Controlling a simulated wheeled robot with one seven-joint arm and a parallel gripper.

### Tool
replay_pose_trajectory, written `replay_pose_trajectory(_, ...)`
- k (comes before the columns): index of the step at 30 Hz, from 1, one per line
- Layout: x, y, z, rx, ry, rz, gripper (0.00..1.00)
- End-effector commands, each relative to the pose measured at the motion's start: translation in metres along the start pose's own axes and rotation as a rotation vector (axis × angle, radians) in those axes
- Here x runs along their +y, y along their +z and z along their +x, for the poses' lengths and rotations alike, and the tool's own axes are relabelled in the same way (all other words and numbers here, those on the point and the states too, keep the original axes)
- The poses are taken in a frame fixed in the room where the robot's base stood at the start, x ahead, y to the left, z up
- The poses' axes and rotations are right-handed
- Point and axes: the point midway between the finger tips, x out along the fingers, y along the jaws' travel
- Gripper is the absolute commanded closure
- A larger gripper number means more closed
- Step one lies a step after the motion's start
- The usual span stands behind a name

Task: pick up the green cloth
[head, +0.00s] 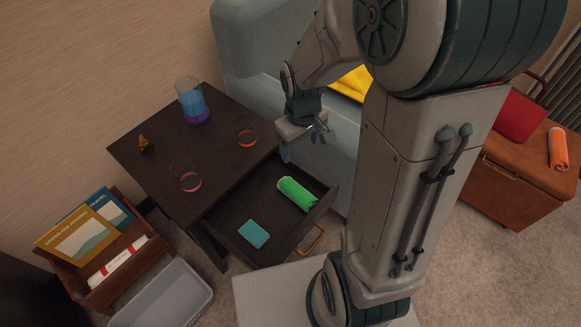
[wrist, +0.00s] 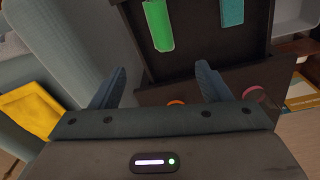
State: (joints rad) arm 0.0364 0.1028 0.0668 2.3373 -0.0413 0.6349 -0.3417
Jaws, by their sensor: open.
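The green cloth (head: 297,193) is rolled up and lies in the open drawer (head: 232,213) of a dark side table, towards the drawer's right end in the head view. It also shows at the top of the wrist view (wrist: 158,24), its end partly cut off by the frame. My gripper (head: 304,146) is above the back right of the table and drawer, apart from the cloth. In the wrist view my gripper (wrist: 160,88) has its two fingers spread wide with nothing between them.
A teal block-like item (head: 253,234) shares the drawer. On the tabletop (head: 160,163) stand a blue-purple beaker (head: 192,103), two glasses (head: 246,132) and a small golden figure (head: 144,143). A light blue sofa (head: 245,50) stands behind. A book crate (head: 140,258) and grey bin (head: 165,297) are left.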

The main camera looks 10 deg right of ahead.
Motion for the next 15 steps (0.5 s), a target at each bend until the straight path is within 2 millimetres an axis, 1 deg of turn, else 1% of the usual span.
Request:
replay_pose_trajectory(1,0.001,-0.004,0.041,-0.018,-0.011,-0.029,0.3)
replay_pose_trajectory(3,0.002,-0.008,0.07,-0.031,-0.021,-0.07,0.3)
replay_pose_trajectory(6,0.003,-0.013,0.1,-0.043,-0.033,-0.115,0.3)
replay_pose_trajectory(9,0.003,-0.016,0.118,-0.051,-0.042,-0.142,0.3)
replay_pose_trajectory(13,0.003,-0.017,0.133,-0.054,-0.046,-0.157,0.3)
replay_pose_trajectory(15,0.003,-0.016,0.143,-0.056,-0.047,-0.158,0.3)
